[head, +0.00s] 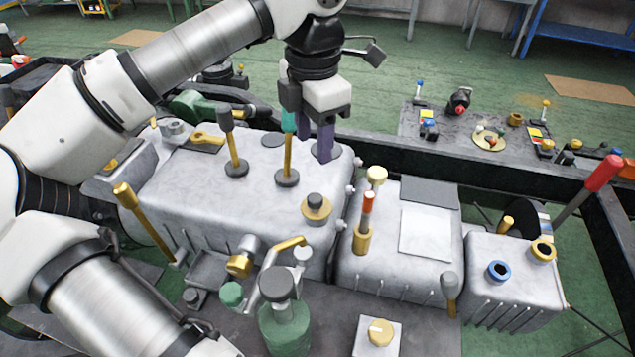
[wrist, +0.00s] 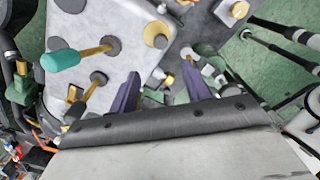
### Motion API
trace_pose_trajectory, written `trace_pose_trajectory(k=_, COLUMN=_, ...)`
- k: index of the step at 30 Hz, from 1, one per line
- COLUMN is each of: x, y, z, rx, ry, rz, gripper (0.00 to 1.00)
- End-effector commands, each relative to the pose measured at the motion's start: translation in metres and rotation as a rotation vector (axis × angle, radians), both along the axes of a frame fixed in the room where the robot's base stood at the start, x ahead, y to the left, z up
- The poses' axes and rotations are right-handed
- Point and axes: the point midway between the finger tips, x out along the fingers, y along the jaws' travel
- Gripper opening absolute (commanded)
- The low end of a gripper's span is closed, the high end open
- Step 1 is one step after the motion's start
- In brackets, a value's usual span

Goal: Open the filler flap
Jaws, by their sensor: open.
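A pale square plate (head: 426,232) lies on top of the middle grey casing (head: 385,275), with a dark grey panel (head: 430,192) along its far edge. It looks like the filler flap, but no label shows and I cannot tell its hinge. The plate appears flat against the casing. My gripper (head: 314,150) hangs over the large grey casing (head: 200,205), to the left of the plate and apart from it. Its purple fingers are spread and empty, as the wrist view (wrist: 162,88) also shows. I cannot make out the flap in the wrist view.
A teal-handled lever (wrist: 62,60) stands close to my gripper. Other levers (head: 233,145) and a brass-ringed knob (head: 316,207) rise from the large casing. An orange-tipped lever (head: 364,225) stands just left of the plate. A red-handled lever (head: 603,173) is at the right.

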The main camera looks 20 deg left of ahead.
Motion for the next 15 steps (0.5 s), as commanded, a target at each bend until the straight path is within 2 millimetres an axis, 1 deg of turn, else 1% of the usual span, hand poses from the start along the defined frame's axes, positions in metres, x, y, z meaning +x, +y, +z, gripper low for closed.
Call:
trace_pose_trajectory(k=9, x=-0.001, y=-0.002, z=-0.066, rx=-0.006, ry=0.002, rz=-0.005, gripper=0.48)
trace_pose_trajectory(k=15, x=-0.001, y=-0.002, z=-0.101, rx=-0.007, ry=0.001, rz=-0.003, gripper=0.48)
